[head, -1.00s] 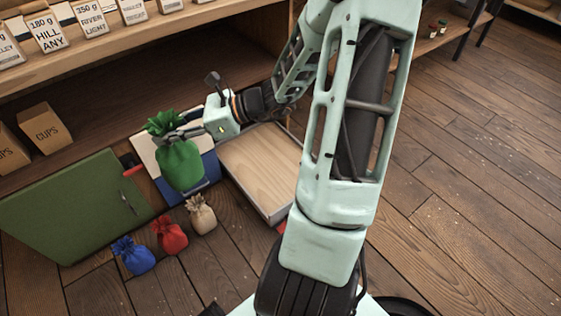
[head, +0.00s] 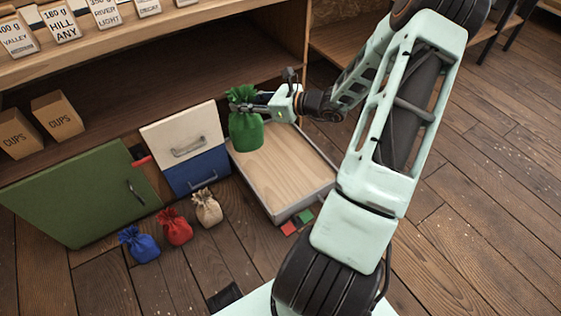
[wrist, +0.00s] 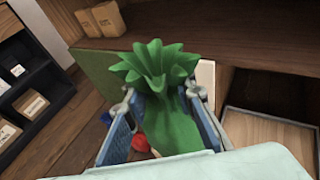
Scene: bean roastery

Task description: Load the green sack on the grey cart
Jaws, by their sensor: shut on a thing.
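The green sack (head: 245,132) hangs upright in my gripper (head: 247,107), which is shut around its gathered neck. In the wrist view the sack (wrist: 172,125) sits between the two blue-padded fingers, its ruffled top toward the shelf. The grey cart (head: 285,182) is a low, grey-rimmed tray with a bare wooden bed. The sack appears raised over the cart's back left corner and covers that part; its exact height above the bed is hard to tell. In the wrist view the cart (wrist: 268,132) lies to the right of the sack.
Blue (head: 139,245), red (head: 174,227) and beige (head: 207,208) sacks stand on the floor to the left. Behind them are a green door panel (head: 80,195) and a cream-and-blue drawer unit (head: 185,150). A wooden shelf (head: 200,50) with cards runs above. Red and green squares (head: 297,222) lie by the cart's front.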

